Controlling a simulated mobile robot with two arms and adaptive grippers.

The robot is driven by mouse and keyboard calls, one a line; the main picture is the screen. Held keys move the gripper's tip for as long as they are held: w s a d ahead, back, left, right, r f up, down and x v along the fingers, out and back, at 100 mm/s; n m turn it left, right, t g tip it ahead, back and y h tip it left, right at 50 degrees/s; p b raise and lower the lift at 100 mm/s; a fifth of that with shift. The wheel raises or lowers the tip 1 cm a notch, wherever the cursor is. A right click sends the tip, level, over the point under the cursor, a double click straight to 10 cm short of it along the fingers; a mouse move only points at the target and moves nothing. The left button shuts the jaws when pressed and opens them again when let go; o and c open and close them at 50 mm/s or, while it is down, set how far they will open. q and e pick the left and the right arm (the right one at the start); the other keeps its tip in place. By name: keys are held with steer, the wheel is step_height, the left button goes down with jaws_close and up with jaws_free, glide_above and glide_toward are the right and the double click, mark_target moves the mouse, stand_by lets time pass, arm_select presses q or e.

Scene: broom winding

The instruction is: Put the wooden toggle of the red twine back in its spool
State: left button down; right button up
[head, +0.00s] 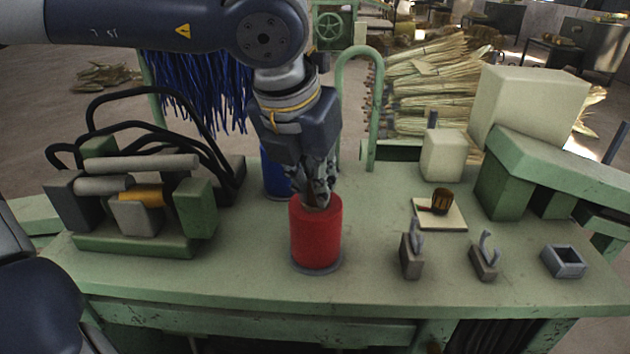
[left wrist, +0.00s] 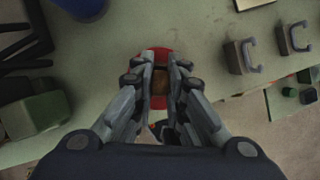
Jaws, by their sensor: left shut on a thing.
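The red twine spool (head: 316,235) stands upright on a dark round base on the green bench, in the middle of the head view. My left gripper (head: 318,196) points down at the top of the spool, its fingertips at the spool's upper rim. In the left wrist view my left gripper (left wrist: 159,85) is shut on the brown wooden toggle (left wrist: 158,88), with the red spool (left wrist: 155,54) showing behind it. The fingers hide most of the toggle and the spool's top, so I cannot tell how deep the toggle sits. My right gripper is not in view.
A blue spool (head: 275,172) stands just behind the red one. A roller machine (head: 135,244) is on the left. Two hooked blocks (head: 411,257) (head: 484,262), a grey open box (head: 564,262) and a tan pad (head: 455,222) with a brown cup-like piece are on the right.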

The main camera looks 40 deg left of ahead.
arm_select(q)
steer(key=shift+s+f, duration=0.1)
steer(key=shift+f, duration=0.2)
steer(key=c, duration=1.6)
jaws_free()
steer(key=shift+s, duration=0.1)
steer(key=shift+f, duration=0.15)
steer(key=shift+r+p, duration=0.45)
steer(key=shift+p, duration=0.05)
steer(key=shift+r, duration=0.4)
steer(key=b+v, duration=0.2)
steer(key=v, duration=0.9)
steer(key=shift+r, duration=0.25)
